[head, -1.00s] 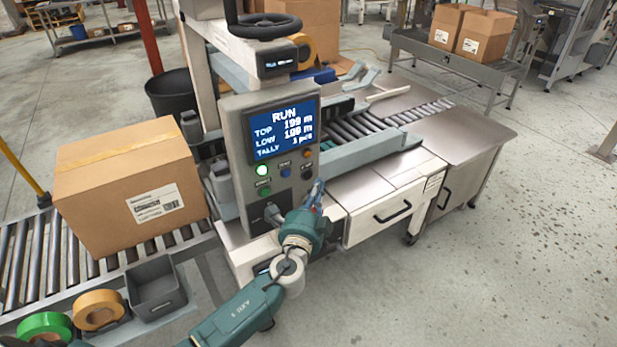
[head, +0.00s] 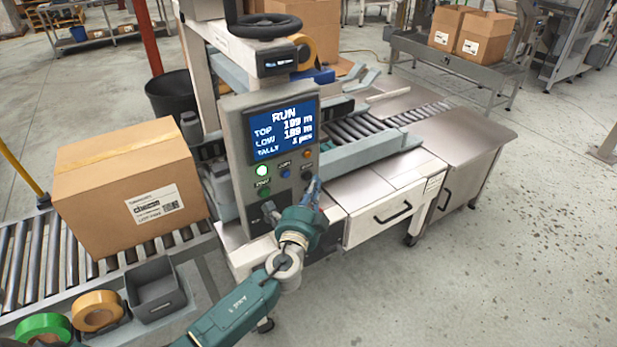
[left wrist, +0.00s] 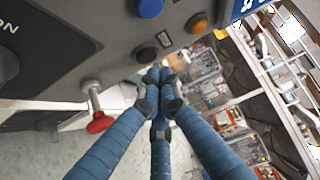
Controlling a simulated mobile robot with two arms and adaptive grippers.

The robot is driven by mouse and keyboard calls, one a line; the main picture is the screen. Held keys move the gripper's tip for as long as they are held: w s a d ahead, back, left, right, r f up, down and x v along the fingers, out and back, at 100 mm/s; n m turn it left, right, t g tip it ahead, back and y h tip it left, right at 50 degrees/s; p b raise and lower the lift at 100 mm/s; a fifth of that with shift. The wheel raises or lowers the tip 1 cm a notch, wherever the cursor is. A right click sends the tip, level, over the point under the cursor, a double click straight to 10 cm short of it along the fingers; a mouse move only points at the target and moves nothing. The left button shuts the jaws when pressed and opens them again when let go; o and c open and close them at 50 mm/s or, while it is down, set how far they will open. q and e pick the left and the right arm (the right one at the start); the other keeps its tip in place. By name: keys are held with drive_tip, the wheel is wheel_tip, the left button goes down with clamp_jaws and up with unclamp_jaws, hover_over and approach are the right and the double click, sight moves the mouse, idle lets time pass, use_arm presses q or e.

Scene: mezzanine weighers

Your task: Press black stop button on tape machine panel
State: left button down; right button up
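The grey tape machine panel (head: 237,165) stands upright in the middle of the head view, with a lit blue screen (head: 284,130) reading RUN. The black stop button (head: 307,172) is on the panel's lower right, below an orange one (head: 308,154). It also shows in the left wrist view (left wrist: 146,54), beside its small label. My left gripper (head: 316,185) is just below the button in the head view. In the left wrist view its blue fingers (left wrist: 160,80) are drawn together, empty, with tips close to the button; contact cannot be told. My right gripper is not in view.
A blue button (head: 285,173), a lit green lamp (head: 262,170) and a green button (head: 264,193) sit nearby on the panel. A red knob (left wrist: 100,122) sticks out below the panel face in the left wrist view. A carton (head: 130,190) lies on rollers at left.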

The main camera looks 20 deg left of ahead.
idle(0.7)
use_arm(q)
drive_tip(key=shift+w+a, duration=0.25)
drive_tip(key=shift+a, duration=0.1)
drive_tip(key=shift+w+a+b, duration=0.25)
drive_tip(key=shift+a+b, duration=0.1)
drive_tip(key=shift+b, duration=0.05)
idle(0.7)
drive_tip(key=shift+d, duration=0.15)
drive_tip(key=shift+s+d, duration=0.5)
drive_tip(key=shift+d, duration=0.05)
drive_tip(key=shift+d, duration=0.1)
drive_tip(key=s+d, duration=0.3)
drive_tip(key=shift+d, duration=0.35)
idle(0.7)
